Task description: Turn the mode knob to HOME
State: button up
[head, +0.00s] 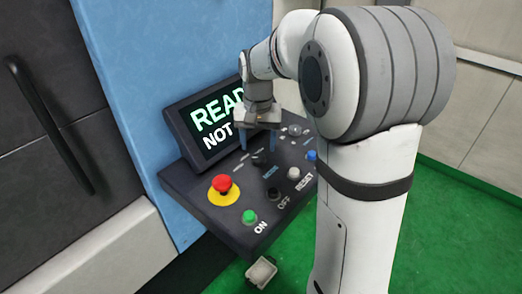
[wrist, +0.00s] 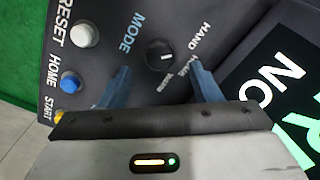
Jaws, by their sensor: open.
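The black round mode knob (wrist: 160,55) sits on the dark panel beside the word MODE in the wrist view. A small white mark shows on its right side, toward the position labels. HAND is readable; the labels nearer the right finger are small and partly covered. The knob also shows in the head view (head: 261,158), below my gripper (head: 260,147). In the wrist view my gripper (wrist: 159,70) is open and empty, with one blue finger on each side of the knob's near edge. I see no contact with the knob.
The panel (head: 185,187) also bears a red emergency stop (head: 222,184), a green ON button (head: 249,216), a black OFF button (head: 273,193) and a white RESET button (head: 293,173). A blue HOME button (wrist: 70,82) is near the left finger. A tilted screen (head: 205,133) stands behind.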

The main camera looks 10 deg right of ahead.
aim_at(258, 157)
jog(key=shift+f, duration=2.2)
jog(key=shift+c, duration=0.4)
